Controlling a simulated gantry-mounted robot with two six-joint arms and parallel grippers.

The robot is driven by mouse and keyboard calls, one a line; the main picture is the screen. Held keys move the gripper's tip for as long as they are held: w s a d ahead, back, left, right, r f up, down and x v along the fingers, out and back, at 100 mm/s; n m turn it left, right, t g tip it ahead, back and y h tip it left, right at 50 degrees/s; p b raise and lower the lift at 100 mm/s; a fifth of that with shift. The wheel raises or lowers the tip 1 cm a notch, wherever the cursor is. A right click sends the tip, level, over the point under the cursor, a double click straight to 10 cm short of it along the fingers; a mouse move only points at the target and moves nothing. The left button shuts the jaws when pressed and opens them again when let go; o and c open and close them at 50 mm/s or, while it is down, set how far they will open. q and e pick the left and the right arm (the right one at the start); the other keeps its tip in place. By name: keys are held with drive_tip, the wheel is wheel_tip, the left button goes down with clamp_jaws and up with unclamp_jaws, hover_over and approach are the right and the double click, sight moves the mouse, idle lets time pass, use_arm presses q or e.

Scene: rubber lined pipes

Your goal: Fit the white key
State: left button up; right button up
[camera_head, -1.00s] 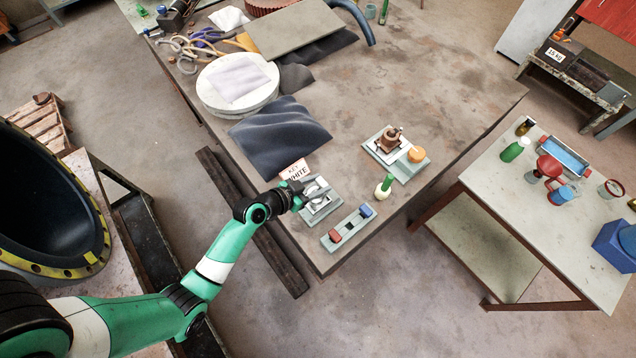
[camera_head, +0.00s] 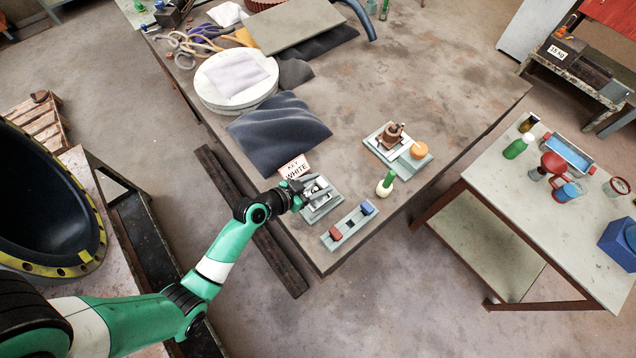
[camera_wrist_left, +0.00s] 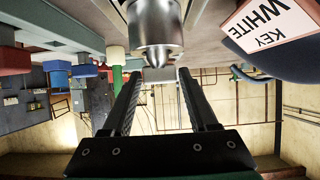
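A card reading "KEY WHITE" (camera_head: 294,168) stands behind a small grey fixture (camera_head: 321,211) at the table's near left corner. It also shows upside down in the wrist view (camera_wrist_left: 268,22). My left gripper (camera_head: 314,188) is over this fixture. In the wrist view its two dark fingers (camera_wrist_left: 160,82) are apart with a visible gap. A shiny metal cylinder with a pointed tip (camera_wrist_left: 155,28) is ahead, between the finger lines, with no clear contact. I cannot make out a white key. A grey rail (camera_head: 350,224) beside the fixture carries a red block (camera_head: 336,232) and a blue block (camera_head: 367,207). My right gripper is not in view.
Dark rubber sheet (camera_head: 278,134) lies behind the card. The table's right middle is clear.

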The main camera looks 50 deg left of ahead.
use_arm(q)
drive_tip(key=o, duration=0.3)
drive_tip(key=p+v, duration=0.1)
drive_tip(key=v, duration=1)
drive_tip(key=shift+s+p, duration=0.3)
drive_tip(key=shift+p, duration=0.05)
drive_tip(key=shift+r, duration=0.15)
